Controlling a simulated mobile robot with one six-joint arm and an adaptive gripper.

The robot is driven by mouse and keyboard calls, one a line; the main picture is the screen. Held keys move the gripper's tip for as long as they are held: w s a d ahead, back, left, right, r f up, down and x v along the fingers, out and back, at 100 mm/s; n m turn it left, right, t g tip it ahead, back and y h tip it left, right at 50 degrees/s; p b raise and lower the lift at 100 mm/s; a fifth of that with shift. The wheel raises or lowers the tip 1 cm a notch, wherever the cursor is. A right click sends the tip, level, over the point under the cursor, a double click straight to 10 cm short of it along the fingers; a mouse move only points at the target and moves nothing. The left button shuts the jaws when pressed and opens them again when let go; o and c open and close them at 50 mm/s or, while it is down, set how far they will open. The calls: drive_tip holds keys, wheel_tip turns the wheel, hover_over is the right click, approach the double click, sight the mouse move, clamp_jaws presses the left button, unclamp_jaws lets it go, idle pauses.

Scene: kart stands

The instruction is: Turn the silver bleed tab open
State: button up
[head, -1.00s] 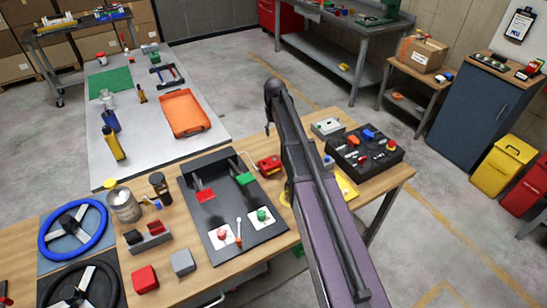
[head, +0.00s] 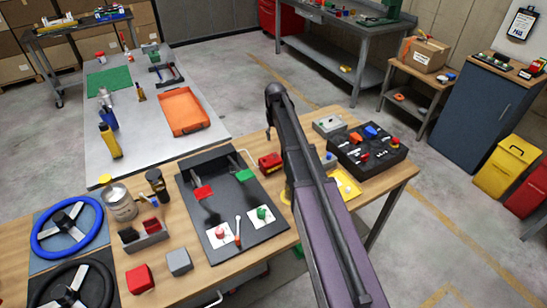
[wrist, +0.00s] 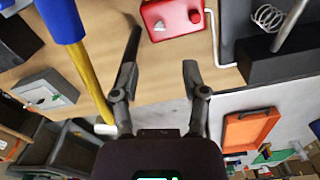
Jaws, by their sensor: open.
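In the wrist view a red box (wrist: 172,18) lies at the top, beyond my fingertips, with a small silver tab (wrist: 159,26) on its face. A white pipe runs from the box's right side. My gripper (wrist: 161,50) is open and empty, its two dark fingers spread, pointing toward the box without visibly touching it. In the head view the red box (head: 270,162) sits on the wooden bench (head: 180,217), left of my arm and beside the black panel. The tab is too small to make out clearly there.
A blue-topped yellow post (wrist: 75,45) stands close left of my fingers in the wrist view. The black panel (head: 232,205) with red and green levers is left of the red box. A grey box (head: 328,125) and a black control box (head: 368,146) stand right.

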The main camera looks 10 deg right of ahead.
sight(275, 157)
drive_tip(key=shift+f+b, duration=4.45)
drive_tip(key=shift+f, duration=0.35)
clamp_jaws()
